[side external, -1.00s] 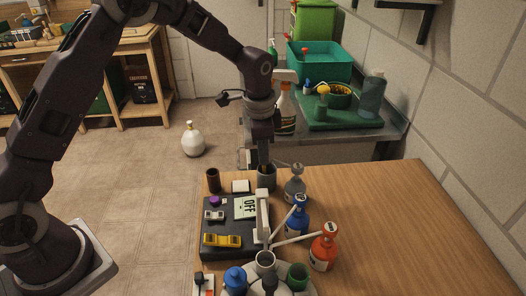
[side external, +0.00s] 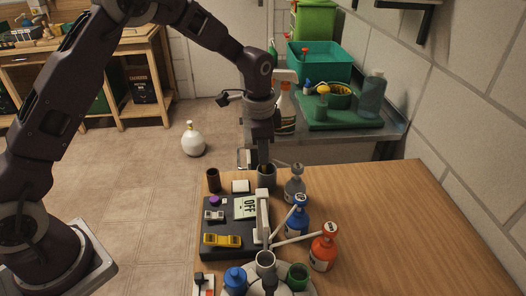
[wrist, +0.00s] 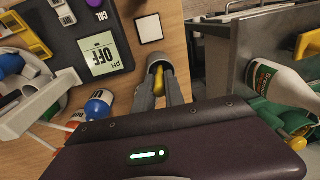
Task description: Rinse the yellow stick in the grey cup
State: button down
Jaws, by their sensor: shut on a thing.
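The grey cup (side external: 267,181) stands on the wooden table near its far left edge. My gripper (side external: 265,166) is directly above the cup, pointing down, with its fingers at or just inside the cup's mouth. In the wrist view, my gripper (wrist: 160,85) is shut on the yellow stick (wrist: 159,80), whose yellow part shows between the fingers. The stick's lower end is hidden in the cup. The cup's rim (wrist: 163,58) shows around the fingertips. I cannot tell whether the stick touches the cup's wall or bottom.
A dark tray with a meter reading OFF (side external: 245,207) lies to the left. Grey (side external: 295,190), blue (side external: 297,222) and red (side external: 323,252) bottles stand close by on the right. A brown cup (side external: 213,181) stands left. The table's right side is clear.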

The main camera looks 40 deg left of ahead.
dwell(0.3)
jog(key=shift+r, duration=3.95)
